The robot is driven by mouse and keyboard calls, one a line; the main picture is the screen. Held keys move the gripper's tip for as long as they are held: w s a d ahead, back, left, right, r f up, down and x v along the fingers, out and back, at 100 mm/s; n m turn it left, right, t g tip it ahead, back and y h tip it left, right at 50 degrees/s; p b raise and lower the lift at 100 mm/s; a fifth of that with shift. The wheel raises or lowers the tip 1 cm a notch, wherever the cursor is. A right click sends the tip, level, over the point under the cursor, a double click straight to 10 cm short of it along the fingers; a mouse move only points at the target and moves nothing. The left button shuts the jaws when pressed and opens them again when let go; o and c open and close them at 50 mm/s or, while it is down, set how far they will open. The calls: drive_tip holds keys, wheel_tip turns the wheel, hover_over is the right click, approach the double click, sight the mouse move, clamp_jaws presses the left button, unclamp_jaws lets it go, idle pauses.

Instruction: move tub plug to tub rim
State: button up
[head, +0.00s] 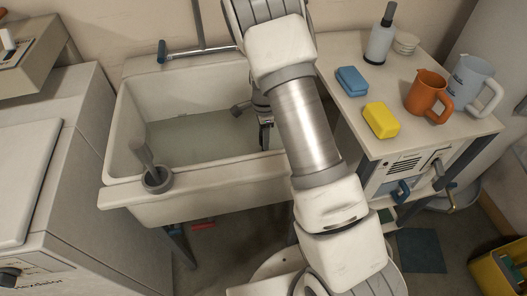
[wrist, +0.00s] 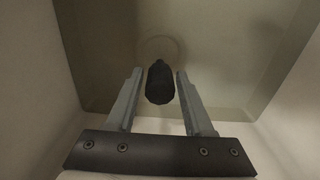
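A dark, rounded cylinder, apparently the tub plug (wrist: 160,84), stands in the tub in the wrist view. My gripper (wrist: 160,90) is open around it, one finger on each side, with a narrow gap left and right. A faint ring shows on the tub floor beyond it. In the head view my gripper (head: 258,112) reaches down inside the tub at its right end, partly hidden by my arm; I cannot make out the plug there. The pale tub rim (head: 215,176) runs along the front, its right part hidden behind my arm.
A grey cup-shaped thing with a stick (head: 154,178) stands on the rim's front left corner. A faucet (head: 196,52) crosses the back. Right of the tub, a cabinet top holds a blue sponge (head: 351,81), yellow sponge (head: 381,120), orange mug (head: 427,93), pale jug (head: 470,82) and bottle (head: 380,42).

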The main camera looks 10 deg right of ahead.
clamp_jaws()
drive_tip(key=shift+r, duration=0.1)
drive_tip(key=shift+r+p, duration=1.6)
drive_tip(key=shift+r, duration=0.3)
